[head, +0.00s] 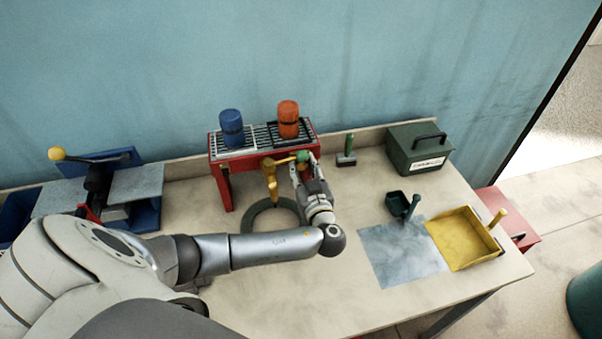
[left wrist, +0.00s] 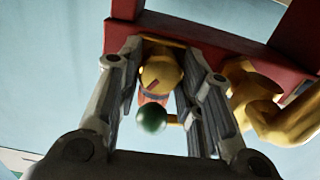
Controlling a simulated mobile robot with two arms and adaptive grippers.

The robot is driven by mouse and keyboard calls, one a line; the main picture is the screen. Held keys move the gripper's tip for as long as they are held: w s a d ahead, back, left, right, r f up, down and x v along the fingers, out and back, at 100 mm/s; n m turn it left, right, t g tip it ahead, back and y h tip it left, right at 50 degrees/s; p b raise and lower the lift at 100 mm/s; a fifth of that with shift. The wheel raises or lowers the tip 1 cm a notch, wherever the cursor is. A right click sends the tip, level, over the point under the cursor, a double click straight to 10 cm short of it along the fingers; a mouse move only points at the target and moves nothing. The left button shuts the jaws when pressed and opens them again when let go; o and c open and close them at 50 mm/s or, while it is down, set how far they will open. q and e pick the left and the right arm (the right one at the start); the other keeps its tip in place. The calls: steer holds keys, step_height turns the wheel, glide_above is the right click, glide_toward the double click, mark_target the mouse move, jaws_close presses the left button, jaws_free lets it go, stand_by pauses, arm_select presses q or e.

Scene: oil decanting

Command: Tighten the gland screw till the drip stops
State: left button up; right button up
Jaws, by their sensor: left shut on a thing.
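A brass tap (head: 270,176) hangs at the front of the red stand, its spout pointing down. It also shows in the left wrist view, at the right, as a curved brass body (left wrist: 262,100). My left gripper (head: 299,168) is at the right side of the tap. In the left wrist view its two fingers (left wrist: 160,85) are on either side of a round brass piece with a red mark, seemingly the gland screw (left wrist: 160,68). The fingers partly hide the screw. No drip can be made out.
The red stand (head: 226,186) carries a blue drum (head: 231,127) and an orange drum (head: 288,119). A green-handled brush (head: 347,153), green box (head: 418,148), dark scoop (head: 398,205), and yellow pan (head: 462,240) are to the right.

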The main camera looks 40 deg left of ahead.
arm_select(q)
steer(key=shift+d+f, duration=0.25)
steer(key=shift+d, duration=0.15)
steer(key=shift+d+p, duration=0.1)
steer(key=shift+p, duration=0.2)
steer(key=shift+f, duration=0.15)
stand_by(0.3)
steer(key=o, duration=0.8)
steer(key=shift+w+d, duration=0.1)
steer(key=shift+d, duration=0.05)
steer(key=shift+o, duration=1.2)
steer(key=shift+w+d, duration=0.2)
steer(key=shift+w, duration=0.05)
steer(key=shift+r, duration=0.2)
steer(key=shift+a, duration=0.2)
